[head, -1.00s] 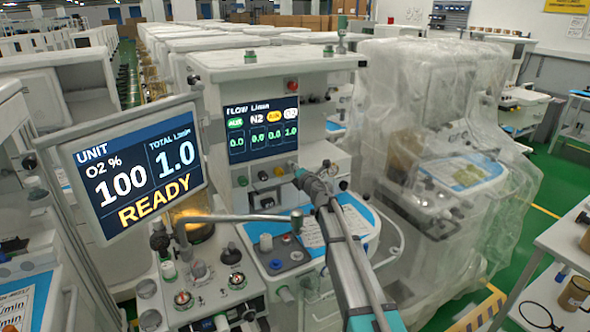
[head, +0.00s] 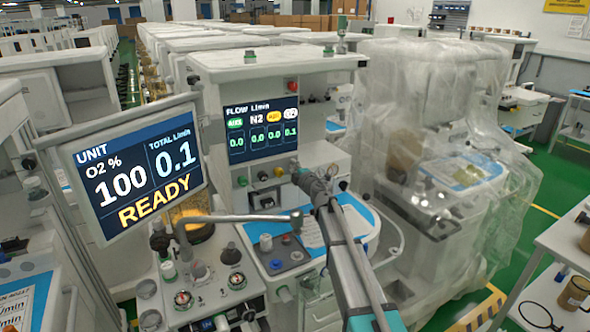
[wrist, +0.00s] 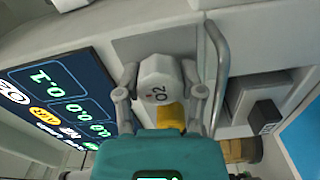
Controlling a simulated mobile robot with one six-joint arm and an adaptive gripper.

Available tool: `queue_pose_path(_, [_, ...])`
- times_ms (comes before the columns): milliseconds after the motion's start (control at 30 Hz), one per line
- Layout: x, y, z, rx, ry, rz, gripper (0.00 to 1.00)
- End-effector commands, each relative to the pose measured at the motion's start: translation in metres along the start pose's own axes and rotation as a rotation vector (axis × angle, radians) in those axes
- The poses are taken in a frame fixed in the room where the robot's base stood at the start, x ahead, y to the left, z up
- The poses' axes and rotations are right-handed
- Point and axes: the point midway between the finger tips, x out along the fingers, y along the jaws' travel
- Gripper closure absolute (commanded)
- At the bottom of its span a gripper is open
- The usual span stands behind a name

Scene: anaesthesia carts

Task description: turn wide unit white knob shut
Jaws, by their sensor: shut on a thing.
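In the wrist view a white faceted knob (wrist: 157,78) marked O2 sits between the two grey fingers of my gripper (wrist: 160,88), which is shut on it. In the head view my gripper (head: 297,170) reaches the panel just below the right end of the flow display (head: 262,129); the white knob is hidden there behind it. The flow display reads 0.0, 0.0, 0.0 and 0.1. The unit screen (head: 135,165) reads O2 100 %, total 0.1 L/min, READY.
Other small knobs, among them a green one (head: 242,181), sit left of my gripper on the panel. A bent grey bar (head: 240,218) crosses in front. A plastic-wrapped machine (head: 430,130) stands close on the right. A worktop with a blue mat (head: 362,222) lies below.

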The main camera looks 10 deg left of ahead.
Motion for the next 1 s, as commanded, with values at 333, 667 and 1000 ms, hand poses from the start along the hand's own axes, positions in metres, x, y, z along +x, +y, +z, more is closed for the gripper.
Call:
queue_pose_path(333, [0.0023, 0.0008, 0.0008, 0.02, -0.001, 0.001, 0.97])
queue_pose_path(667, [0.0018, 0.0006, 0.0003, 0.019, 0.0, 0.001, 0.35])
queue_pose_path(1000, [-0.0023, 0.0003, -0.0001, 0.017, 0.0, 0.0, 0.35])
